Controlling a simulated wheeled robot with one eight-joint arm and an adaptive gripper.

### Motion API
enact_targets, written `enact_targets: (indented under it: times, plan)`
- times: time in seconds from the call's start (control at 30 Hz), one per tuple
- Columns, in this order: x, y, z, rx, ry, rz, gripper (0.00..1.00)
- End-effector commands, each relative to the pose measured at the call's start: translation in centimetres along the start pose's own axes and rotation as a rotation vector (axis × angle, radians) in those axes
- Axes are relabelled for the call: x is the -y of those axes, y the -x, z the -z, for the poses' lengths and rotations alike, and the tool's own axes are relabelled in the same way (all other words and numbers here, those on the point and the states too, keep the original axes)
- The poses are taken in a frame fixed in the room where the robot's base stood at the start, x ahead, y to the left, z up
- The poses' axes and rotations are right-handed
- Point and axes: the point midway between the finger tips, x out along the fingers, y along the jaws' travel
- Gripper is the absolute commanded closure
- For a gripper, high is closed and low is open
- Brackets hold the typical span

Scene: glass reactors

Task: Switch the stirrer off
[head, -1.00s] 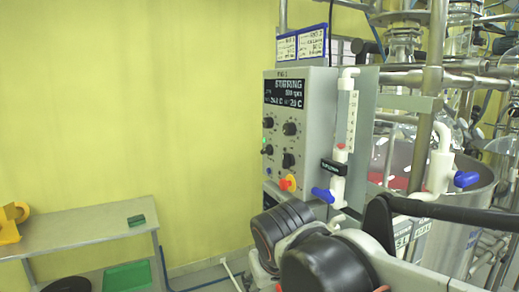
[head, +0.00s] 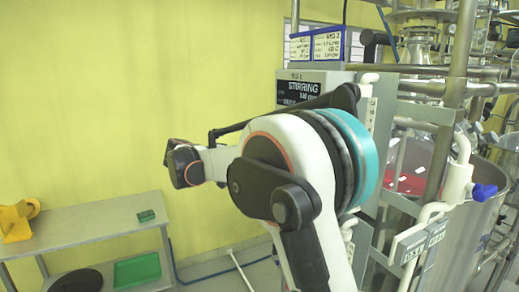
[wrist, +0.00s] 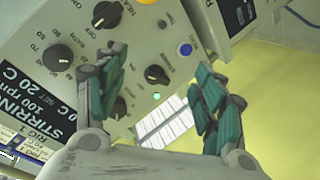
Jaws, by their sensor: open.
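The grey control box (head: 340,77) stands right of centre in the head view, mostly hidden behind my arm. Its dark display (wrist: 40,93) reads STIRRING and, in the wrist view, what looks like 100 rpm and 20 C. The wrist view shows several black knobs on the panel: one with a numbered scale (wrist: 60,57), one at the top (wrist: 107,13) and one between the fingers (wrist: 157,75). A small green light (wrist: 157,96) also shows there. My gripper (wrist: 160,65) is open and empty, its teal-padded fingers spread before the panel. The head view does not show it clearly.
A blue button (wrist: 185,48) sits near the panel's edge. A steel vessel (head: 478,215) with pipes and a blue-handled valve (head: 484,191) stands right of the box. A low grey bench (head: 90,237) stands at the left by the yellow wall.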

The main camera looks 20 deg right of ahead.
Motion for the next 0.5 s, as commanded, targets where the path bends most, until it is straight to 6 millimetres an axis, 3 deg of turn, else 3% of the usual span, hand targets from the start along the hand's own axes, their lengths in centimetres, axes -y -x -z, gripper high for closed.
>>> enact_targets:
  times: [0.03,0.2,0.5]
  plan:
    - [1.1,0.2,1.2,-0.025,-0.029,-0.045,0.37]
    - [3.6,0.9,3.4,-0.108,-0.132,-0.177,0.37]
    - [5.5,1.7,4.4,-0.187,-0.226,-0.282,0.37]
